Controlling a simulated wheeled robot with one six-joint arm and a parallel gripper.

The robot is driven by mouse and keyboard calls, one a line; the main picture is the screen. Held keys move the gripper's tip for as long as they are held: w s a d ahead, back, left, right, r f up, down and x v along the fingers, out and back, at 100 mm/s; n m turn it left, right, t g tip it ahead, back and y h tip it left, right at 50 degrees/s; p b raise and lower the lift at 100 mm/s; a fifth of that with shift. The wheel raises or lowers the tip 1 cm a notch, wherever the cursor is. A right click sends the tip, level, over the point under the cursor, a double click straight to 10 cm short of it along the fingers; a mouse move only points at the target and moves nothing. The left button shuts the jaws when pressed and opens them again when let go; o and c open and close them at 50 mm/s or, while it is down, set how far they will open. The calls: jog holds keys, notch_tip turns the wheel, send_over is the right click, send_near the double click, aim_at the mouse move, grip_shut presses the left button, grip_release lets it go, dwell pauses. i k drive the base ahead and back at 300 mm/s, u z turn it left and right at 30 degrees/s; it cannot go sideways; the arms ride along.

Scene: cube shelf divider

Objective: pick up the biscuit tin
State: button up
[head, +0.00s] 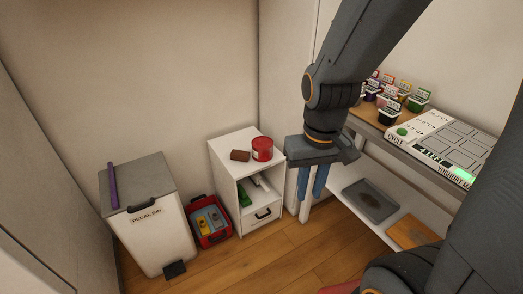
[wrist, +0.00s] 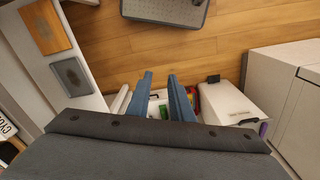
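A red round tin (head: 262,149), which I take to be the biscuit tin, stands on top of a small white cube shelf (head: 227,151). A small brown block (head: 240,155) lies just left of it. My gripper (head: 311,196) hangs with its blue fingers pointing down, right of the shelf and apart from the tin. In the wrist view the fingers (wrist: 160,76) are spread with nothing held between them. I cannot make out the tin in the wrist view.
A white pedal bin (head: 153,226) with a purple stick (head: 113,186) on its lid and a red crate (head: 212,236) stand left of the shelf. A workbench (head: 375,127) with small pots and a yoghurt panel (head: 440,144) stands at right. The wooden floor in front is mostly clear.

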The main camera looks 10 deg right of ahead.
aim_at(263, 146)
jog(key=k, duration=0.55)
jog(key=u, duration=0.95)
jog(key=i, duration=1.15)
jog(key=z, duration=0.5)
jog(key=i, duration=0.45)
jog(key=z, duration=0.45)
